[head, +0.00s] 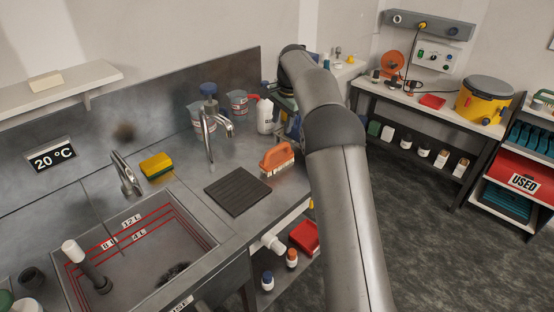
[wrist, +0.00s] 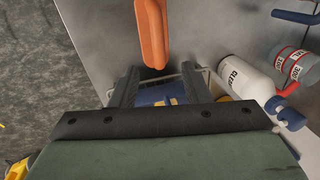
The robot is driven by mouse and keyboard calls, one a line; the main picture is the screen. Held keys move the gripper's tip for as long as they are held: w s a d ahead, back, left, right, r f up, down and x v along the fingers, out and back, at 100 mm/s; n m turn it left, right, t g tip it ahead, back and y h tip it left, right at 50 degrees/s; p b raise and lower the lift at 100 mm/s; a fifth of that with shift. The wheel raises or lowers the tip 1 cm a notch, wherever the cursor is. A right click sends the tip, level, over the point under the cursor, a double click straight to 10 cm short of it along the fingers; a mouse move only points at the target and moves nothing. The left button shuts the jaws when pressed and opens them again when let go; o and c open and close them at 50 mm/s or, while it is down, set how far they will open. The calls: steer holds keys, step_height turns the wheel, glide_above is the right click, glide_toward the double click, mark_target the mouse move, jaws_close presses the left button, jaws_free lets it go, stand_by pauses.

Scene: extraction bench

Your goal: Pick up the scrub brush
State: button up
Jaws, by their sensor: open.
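The scrub brush (head: 277,158) has an orange handle and pale bristles. It stands bristles down on the steel bench beside the dark ribbed mat. In the wrist view its orange handle (wrist: 152,35) shows at the top, cut off by the frame edge. My gripper (wrist: 159,72) is open, with its two dark fingers apart below the brush in that picture. The brush lies beyond the fingertips, and the fingers do not hold it. In the head view my arm hides the gripper.
A dark ribbed mat (head: 238,191) and a sink (head: 208,238) lie left of the brush. A white bottle (head: 265,116) stands behind it; it also shows in the wrist view (wrist: 246,76). A tap (head: 208,130) and red-labelled beakers (head: 238,103) stand nearby.

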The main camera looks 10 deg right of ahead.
mark_target(277, 146)
steer(key=f, duration=0.4)
steer(key=w+f+p, duration=0.1)
steer(key=f, duration=0.1)
steer(key=shift+w+a+f, duration=0.1)
steer(key=shift+a+f, duration=0.2)
steer(key=shift+f, duration=0.05)
steer(key=shift+w+a+f+p, duration=0.15)
steer(key=shift+f+p, duration=0.15)
steer(key=shift+f, duration=0.6)
steer(key=shift+a+f+p, duration=0.15)
steer(key=shift+f+p, duration=0.2)
steer(key=shift+f, duration=0.55)
steer(key=shift+w+a+f+p, duration=0.15)
steer(key=shift+f+p, duration=0.15)
steer(key=shift+f, duration=0.6)
steer(key=shift+s, duration=0.1)
jaws_close()
